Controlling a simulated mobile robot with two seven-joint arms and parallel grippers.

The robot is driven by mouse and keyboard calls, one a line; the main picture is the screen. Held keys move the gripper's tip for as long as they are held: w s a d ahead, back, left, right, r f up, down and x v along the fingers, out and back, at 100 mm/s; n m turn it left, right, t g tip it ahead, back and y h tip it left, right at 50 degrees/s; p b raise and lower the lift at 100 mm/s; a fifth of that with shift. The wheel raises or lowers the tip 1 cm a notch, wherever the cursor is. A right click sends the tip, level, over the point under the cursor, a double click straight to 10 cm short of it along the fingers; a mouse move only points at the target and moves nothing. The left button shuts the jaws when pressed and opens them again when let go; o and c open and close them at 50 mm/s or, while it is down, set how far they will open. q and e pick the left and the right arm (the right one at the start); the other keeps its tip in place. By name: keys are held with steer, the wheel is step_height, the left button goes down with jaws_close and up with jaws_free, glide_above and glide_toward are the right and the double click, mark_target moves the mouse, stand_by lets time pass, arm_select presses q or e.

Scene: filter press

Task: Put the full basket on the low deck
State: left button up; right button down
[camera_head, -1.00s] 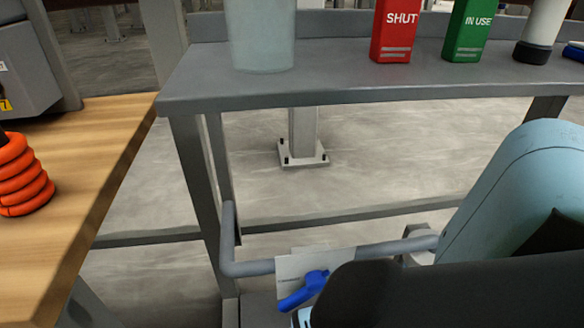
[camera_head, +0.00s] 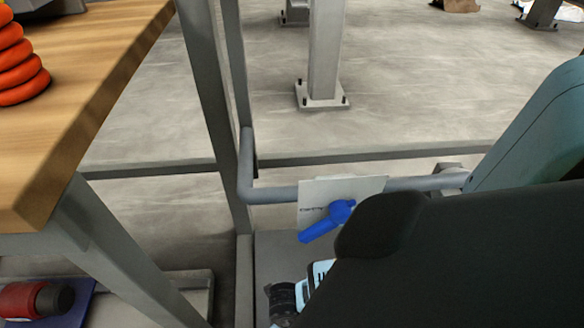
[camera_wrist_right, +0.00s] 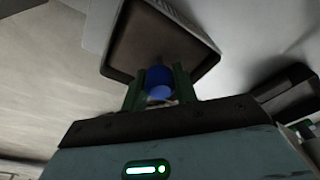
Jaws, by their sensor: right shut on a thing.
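My right gripper (camera_wrist_right: 158,90) is shut on a blue round grip (camera_wrist_right: 159,83) in the right wrist view. A dark, square-rimmed thing (camera_wrist_right: 125,55) shows just beyond the grip; I cannot tell whether it is the basket or what it holds. In the head view my right arm covers the lower right, and its jaws and load cannot be made out. A flat grey surface (camera_head: 271,246) low behind the arm may be the low deck; most of it is hidden. My left gripper is not in view.
A wooden table (camera_head: 80,100) with orange rings (camera_head: 20,70) stands left. Below it lies a red cylinder (camera_head: 18,299). Open floor (camera_head: 420,85) lies behind.

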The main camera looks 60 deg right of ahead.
steer(key=shift+w+f, duration=0.1)
steer(key=shift+f, duration=0.05)
steer(key=shift+f, duration=0.15)
steer(key=c, duration=1.2)
jaws_free()
steer(key=shift+o, duration=0.5)
